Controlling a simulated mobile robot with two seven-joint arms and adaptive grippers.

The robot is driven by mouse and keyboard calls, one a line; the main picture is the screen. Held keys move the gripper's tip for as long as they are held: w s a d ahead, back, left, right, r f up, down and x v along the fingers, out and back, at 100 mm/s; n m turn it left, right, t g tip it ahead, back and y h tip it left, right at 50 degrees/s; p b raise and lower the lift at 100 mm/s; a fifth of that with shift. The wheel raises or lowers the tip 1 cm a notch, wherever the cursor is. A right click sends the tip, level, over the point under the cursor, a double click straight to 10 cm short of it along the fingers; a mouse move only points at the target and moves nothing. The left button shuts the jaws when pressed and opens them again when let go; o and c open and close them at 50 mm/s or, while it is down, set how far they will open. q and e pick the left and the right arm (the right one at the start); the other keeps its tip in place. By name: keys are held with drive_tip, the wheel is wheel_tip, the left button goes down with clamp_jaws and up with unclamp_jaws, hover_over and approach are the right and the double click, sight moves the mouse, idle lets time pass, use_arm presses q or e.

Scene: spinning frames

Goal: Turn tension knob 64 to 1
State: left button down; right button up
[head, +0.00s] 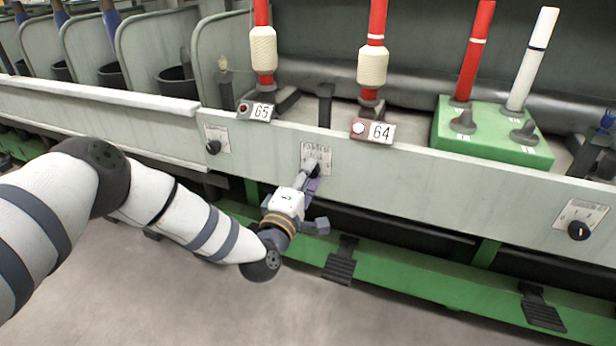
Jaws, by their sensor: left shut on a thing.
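The tension knob of position 64 is on a small scale plate (322,151) on the grey front rail, below and left of the sign 64 (381,132). My left gripper (312,172) reaches up to this plate from below and is shut on the dark knob (315,169). The gripper covers most of the knob and the lower part of the plate, so I cannot read the setting. My right gripper is not in view.
Other knobs sit on the rail at left (213,147) and far right (579,230). A sign 65 (261,111) and bobbins (372,66) stand above. A green block (490,138) holds two tubes. Black pedals (341,262) are below; the floor (200,300) is clear.

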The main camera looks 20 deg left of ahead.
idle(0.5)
use_arm(q)
drive_tip(key=c, duration=1.2)
unclamp_jaws()
drive_tip(key=shift+c, duration=0.2)
drive_tip(key=s+f, duration=0.1)
drive_tip(key=s, duration=1.1)
drive_tip(key=shift+a+r, duration=0.1)
